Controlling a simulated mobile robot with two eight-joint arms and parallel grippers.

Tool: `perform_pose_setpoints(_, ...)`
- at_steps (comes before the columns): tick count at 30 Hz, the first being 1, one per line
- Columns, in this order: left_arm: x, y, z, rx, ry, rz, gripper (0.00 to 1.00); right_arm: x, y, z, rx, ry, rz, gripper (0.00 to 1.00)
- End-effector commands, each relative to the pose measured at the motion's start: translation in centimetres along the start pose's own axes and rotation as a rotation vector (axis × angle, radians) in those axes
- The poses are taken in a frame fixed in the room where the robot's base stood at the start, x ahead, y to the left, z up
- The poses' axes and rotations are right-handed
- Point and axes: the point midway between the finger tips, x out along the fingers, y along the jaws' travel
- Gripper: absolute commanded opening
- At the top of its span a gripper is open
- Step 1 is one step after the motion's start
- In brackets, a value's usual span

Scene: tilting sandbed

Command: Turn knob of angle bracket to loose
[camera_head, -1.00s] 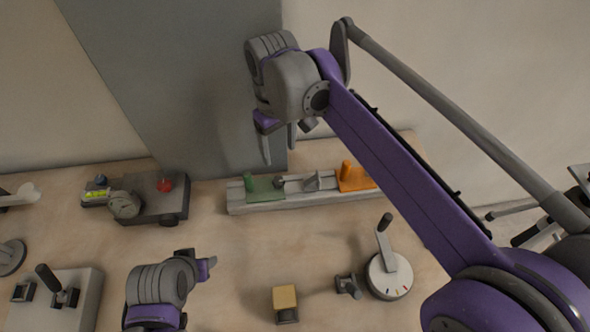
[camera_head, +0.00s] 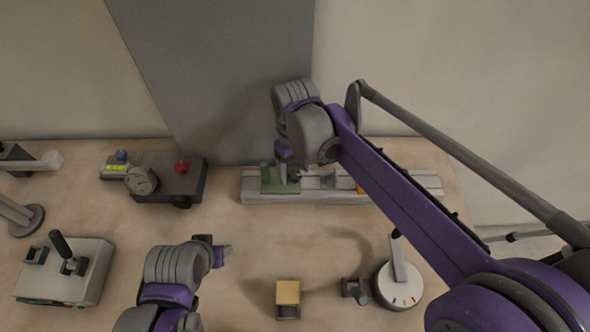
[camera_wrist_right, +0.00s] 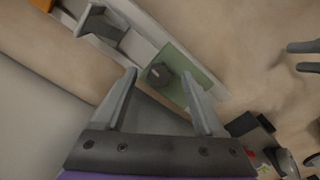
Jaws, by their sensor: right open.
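A grey rail (camera_head: 330,195) lies along the back of the table. A green bracket (camera_head: 280,188) with an upright green part (camera_head: 264,172) sits at its left end. In the right wrist view, a dark round knob (camera_wrist_right: 159,76) stands by the green plate (camera_wrist_right: 185,65). A grey angled piece (camera_wrist_right: 100,27) is further along the rail. My right gripper (camera_head: 284,172) is over the green bracket. In the wrist view its open fingers (camera_wrist_right: 160,76) appear on either side of the knob; contact cannot be told. My left gripper (camera_head: 218,250) is low at front left, its jaw opening unclear.
A dark block with a red knob (camera_head: 181,167) and a dial stands left of the rail. A lever box (camera_head: 66,270) is at left front. A yellow-topped block (camera_head: 288,292) and a white dial with a lever (camera_head: 398,285) stand in front. A wall is behind.

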Motion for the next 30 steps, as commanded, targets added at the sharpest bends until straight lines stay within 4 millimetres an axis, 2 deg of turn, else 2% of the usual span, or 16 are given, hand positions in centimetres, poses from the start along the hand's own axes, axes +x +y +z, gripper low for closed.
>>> perform_pose_setpoints(9,0.02,0.00,0.01,0.000,0.000,0.000,0.50,0.35,0.02,0.01,0.000,0.000,0.000,0.71)
perform_pose_setpoints(11,0.02,0.00,0.01,0.000,0.000,0.000,0.50,0.34,0.02,0.01,0.000,0.000,0.000,0.62)
perform_pose_setpoints(21,0.02,0.00,0.02,0.000,0.000,0.000,0.50,0.32,0.02,0.00,0.000,0.000,0.000,0.01)
perform_pose_setpoints(30,-0.01,0.00,-0.01,0.000,0.000,0.000,0.50,0.31,0.02,0.00,-0.016,0.000,0.000,0.00)
